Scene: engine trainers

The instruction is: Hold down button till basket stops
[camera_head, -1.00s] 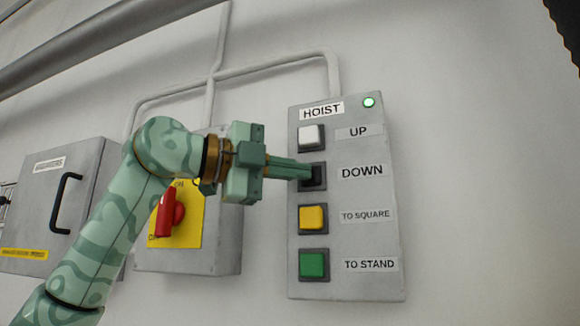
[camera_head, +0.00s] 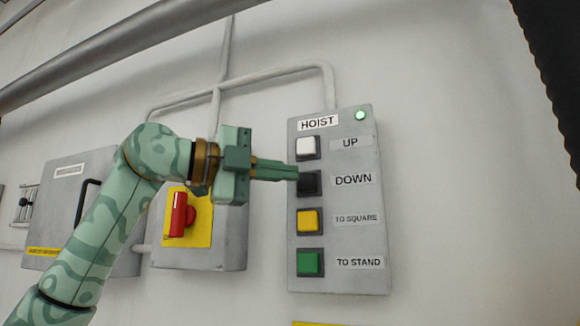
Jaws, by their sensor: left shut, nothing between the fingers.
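The grey HOIST panel (camera_head: 337,275) is fixed to the wall right of centre. Its black DOWN button (camera_head: 308,184) is second from the top, beside the DOWN label (camera_head: 353,180). My left gripper (camera_head: 296,173) comes in from the left, shut and empty, with its fingertips at the upper left of the DOWN button. They overlap the button's edge in the picture; I cannot tell whether they press it. No basket and no right gripper show.
The panel also has a white UP button (camera_head: 306,147), a yellow TO SQUARE button (camera_head: 308,221), a green TO STAND button (camera_head: 308,262) and a lit green lamp (camera_head: 361,115). Left of it is a box with a red rotary switch (camera_head: 181,214). A dark edge (camera_head: 555,70) stands at the upper right.

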